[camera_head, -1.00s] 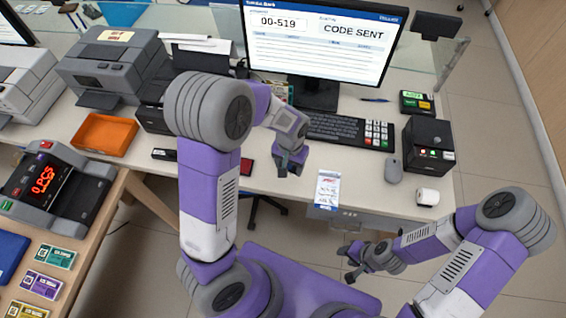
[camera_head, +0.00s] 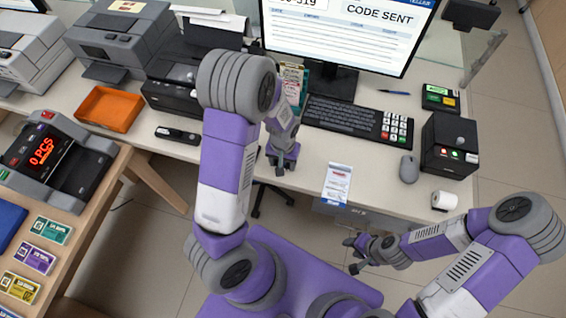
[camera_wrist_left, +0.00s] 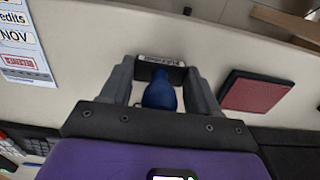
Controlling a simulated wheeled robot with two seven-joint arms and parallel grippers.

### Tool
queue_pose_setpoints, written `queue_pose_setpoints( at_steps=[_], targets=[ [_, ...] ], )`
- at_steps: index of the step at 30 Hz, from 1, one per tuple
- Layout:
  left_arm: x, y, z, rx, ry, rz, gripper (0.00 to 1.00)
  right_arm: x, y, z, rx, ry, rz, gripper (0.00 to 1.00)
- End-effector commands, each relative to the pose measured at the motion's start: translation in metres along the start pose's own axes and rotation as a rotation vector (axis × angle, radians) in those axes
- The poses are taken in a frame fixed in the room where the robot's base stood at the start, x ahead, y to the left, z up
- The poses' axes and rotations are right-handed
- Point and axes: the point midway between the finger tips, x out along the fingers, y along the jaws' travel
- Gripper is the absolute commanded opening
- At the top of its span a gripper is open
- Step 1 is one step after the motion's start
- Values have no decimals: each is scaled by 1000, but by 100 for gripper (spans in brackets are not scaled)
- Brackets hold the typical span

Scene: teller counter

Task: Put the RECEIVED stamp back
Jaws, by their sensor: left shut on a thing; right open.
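My left gripper (camera_head: 283,160) is over the front part of the white counter, left of a printed slip. In the left wrist view the left gripper (camera_wrist_left: 160,88) is shut on a stamp (camera_wrist_left: 158,94) with a blue handle and a dark base with a small white label. The label is too small to read. In the head view the stamp is hard to make out at the fingers. A red ink pad (camera_wrist_left: 257,93) lies beside the gripper, to its right in the wrist view. My right gripper (camera_head: 354,257) is open and empty, low in front of the counter.
The slip (camera_head: 337,185) lies near the counter's front edge. A keyboard (camera_head: 343,115), mouse (camera_head: 409,168) and black device (camera_head: 449,144) stand to the right. An orange tray (camera_head: 107,109) and black stapler-like object (camera_head: 177,135) are at left. The monitor (camera_head: 345,35) stands behind.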

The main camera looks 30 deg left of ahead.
Motion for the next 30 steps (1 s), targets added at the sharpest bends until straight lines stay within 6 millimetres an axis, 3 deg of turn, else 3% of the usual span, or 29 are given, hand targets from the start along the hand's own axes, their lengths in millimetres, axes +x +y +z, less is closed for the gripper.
queue_pose_setpoints(
  at_steps=[11, 12, 17, 26, 30],
  targets=[
    [7, 0, 0, 0, 1, 0, 42, 4, 1, 0, 0, 0, 0, 43],
    [8, 0, 0, 0, 1, 0, 63, 4, 2, 0, 0, 0, 0, 43],
    [6, 0, 0, 0, 1, 1, 87, 3, 1, 0, 0, 0, 0, 43],
    [5, 0, 0, 0, 1, 1, 87, 2, 1, 0, 0, 0, 0, 43],
    [-9, 1, -1, 0, 5, 2, 87, -3, -1, 0, 0, 0, 0, 43]
  ],
)
